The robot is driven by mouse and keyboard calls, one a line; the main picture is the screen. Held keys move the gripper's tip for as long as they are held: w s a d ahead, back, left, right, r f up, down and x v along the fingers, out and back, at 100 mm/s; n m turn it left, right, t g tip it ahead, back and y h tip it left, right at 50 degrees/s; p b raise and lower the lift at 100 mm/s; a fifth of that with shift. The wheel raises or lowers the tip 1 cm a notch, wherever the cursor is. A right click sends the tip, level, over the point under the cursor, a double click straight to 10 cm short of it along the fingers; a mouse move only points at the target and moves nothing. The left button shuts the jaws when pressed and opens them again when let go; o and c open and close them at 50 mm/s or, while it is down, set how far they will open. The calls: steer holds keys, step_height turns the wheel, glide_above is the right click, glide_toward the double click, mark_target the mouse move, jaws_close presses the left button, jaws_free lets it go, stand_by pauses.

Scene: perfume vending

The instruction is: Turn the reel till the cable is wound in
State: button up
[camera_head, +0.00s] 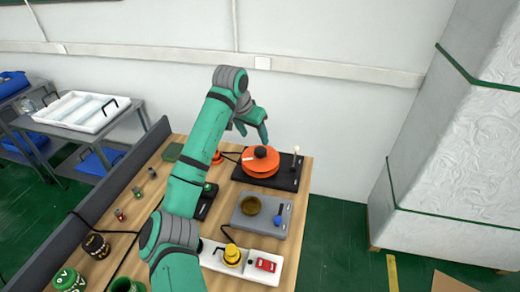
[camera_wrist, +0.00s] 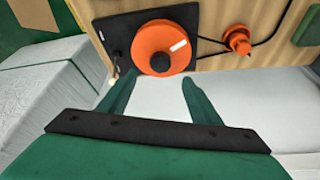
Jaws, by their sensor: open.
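The orange reel (camera_head: 260,163) sits on a black base plate (camera_head: 285,181) at the far end of the wooden table (camera_head: 300,215). It has a black knob (camera_head: 260,153) on top and a white mark on its face. In the wrist view the reel (camera_wrist: 157,40) and its black knob (camera_wrist: 161,62) are beyond my fingertips. A black cable (camera_wrist: 212,40) runs from the reel side to a small orange fitting (camera_wrist: 238,40). My gripper (camera_head: 252,133) is open and empty, above and behind the reel; its two green fingers (camera_wrist: 158,82) are spread, apart from the knob.
A grey plate (camera_head: 245,221) with a brown round dish and a blue-knobbed lever is nearer on the table. A white panel (camera_head: 218,265) with a yellow knob and a red part is nearer still. A pale lever (camera_head: 296,157) stands on the black plate's right. The wall is close behind.

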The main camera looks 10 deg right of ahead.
mark_target(261, 150)
steer(key=x, duration=1)
steer(key=shift+w+f, duration=0.1)
steer(key=shift+f, duration=0.1)
steer(key=shift+d, duration=0.1)
jaws_close()
steer(key=shift+d, duration=0.1)
